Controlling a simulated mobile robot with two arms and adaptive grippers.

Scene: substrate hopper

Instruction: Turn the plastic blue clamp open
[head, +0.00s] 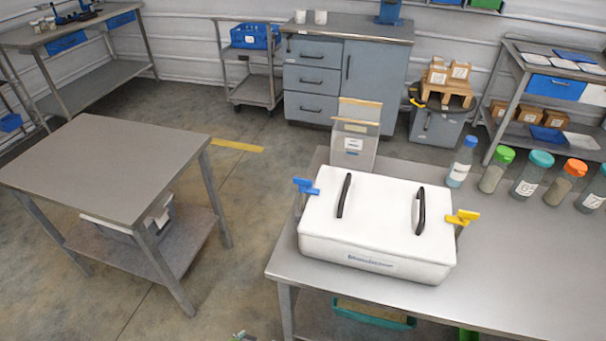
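The blue clamp (306,187) sits at the left side of a white lidded hopper box (378,215) on the right-hand table. Its blue handle sticks out to the left at the lid's edge, above a thin metal part running down the box's side. A yellow clamp (462,217) sits at the box's right side, its handle sticking outward. The lid lies flat on the box and has two black handles (421,211).
The box stands on a grey table (510,262). A clear bag-like container (355,134) stands behind it. Several capped bottles (532,174) line the table's back right. A lower grey table (110,165) stands left across a floor gap. A teal tray (372,314) lies under the right-hand table.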

